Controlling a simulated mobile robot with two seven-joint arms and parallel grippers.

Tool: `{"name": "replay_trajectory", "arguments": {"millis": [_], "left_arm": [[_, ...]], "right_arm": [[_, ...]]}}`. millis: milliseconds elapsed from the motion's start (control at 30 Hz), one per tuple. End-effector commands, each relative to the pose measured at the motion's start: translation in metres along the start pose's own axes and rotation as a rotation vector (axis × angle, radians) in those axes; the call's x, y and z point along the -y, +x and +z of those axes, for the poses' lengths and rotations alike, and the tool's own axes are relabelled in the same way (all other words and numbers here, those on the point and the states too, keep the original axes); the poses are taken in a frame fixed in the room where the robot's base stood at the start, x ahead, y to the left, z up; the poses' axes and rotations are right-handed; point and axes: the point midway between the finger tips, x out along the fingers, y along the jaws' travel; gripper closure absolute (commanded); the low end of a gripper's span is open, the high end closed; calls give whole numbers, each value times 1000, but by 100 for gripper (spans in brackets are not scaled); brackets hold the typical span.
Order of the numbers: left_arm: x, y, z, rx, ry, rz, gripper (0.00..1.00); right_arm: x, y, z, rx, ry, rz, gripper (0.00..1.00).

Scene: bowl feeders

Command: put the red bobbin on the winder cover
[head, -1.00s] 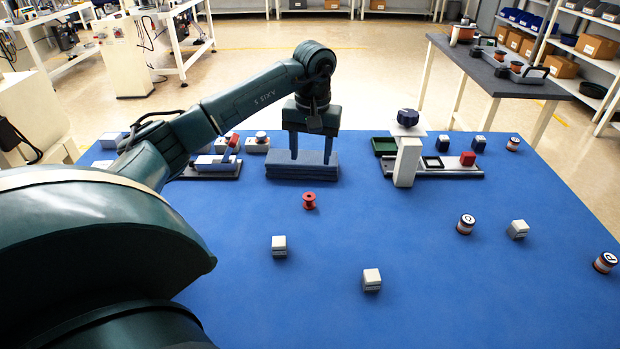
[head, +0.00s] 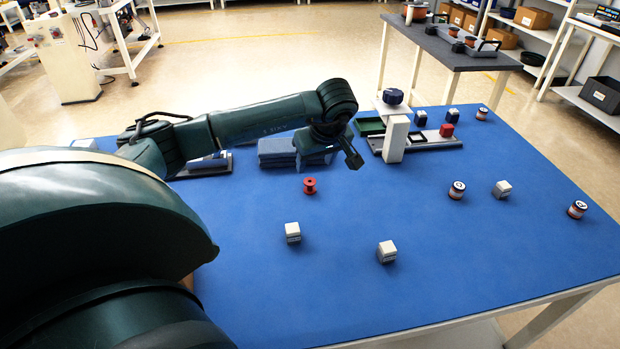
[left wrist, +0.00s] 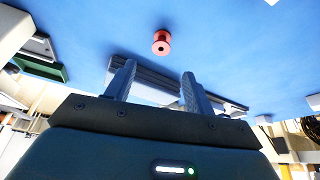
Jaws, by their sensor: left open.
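The red bobbin (head: 309,186) stands alone on the blue table in front of a low blue-grey stack (head: 276,152). It also shows in the left wrist view (left wrist: 161,42), beyond my fingertips. My left gripper (head: 346,158) is above the table, up and to the right of the bobbin, tilted, with nothing held. In the left wrist view its two fingers (left wrist: 159,70) are apart, with the stack behind them. I cannot tell for certain which part is the winder cover; a dark-based device (head: 208,168) at the left is partly hidden by my arm. My right gripper is not seen.
White cubes (head: 292,232) (head: 387,251) and dark-topped spools (head: 457,190) are spread at the front and right. The table's middle is mostly clear.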

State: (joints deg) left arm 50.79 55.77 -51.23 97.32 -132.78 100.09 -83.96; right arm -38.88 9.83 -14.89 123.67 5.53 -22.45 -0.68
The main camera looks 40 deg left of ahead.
Motion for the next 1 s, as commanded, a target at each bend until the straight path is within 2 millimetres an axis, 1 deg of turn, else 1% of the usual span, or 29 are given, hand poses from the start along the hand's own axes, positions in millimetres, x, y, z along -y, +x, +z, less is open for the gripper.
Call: {"name": "replay_trajectory", "arguments": {"millis": [33,100,367,500,600,733,933,1000], "left_arm": [[1,10,1,1,0,-3,46],[0,20,1,2,1,-2,46],[0,39,3,2,2,-1,46],[1,61,8,4,2,-4,46],[1,74,7,2,1,-2,46],[0,82,7,1,1,-1,46],[0,82,6,0,2,1,46],[0,82,6,0,2,1,51]], "right_arm": [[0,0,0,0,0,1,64],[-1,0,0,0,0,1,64],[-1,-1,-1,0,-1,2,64],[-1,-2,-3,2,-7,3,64],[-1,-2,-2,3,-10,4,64],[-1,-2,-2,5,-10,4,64],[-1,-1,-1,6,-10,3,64],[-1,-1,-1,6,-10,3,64]]}}
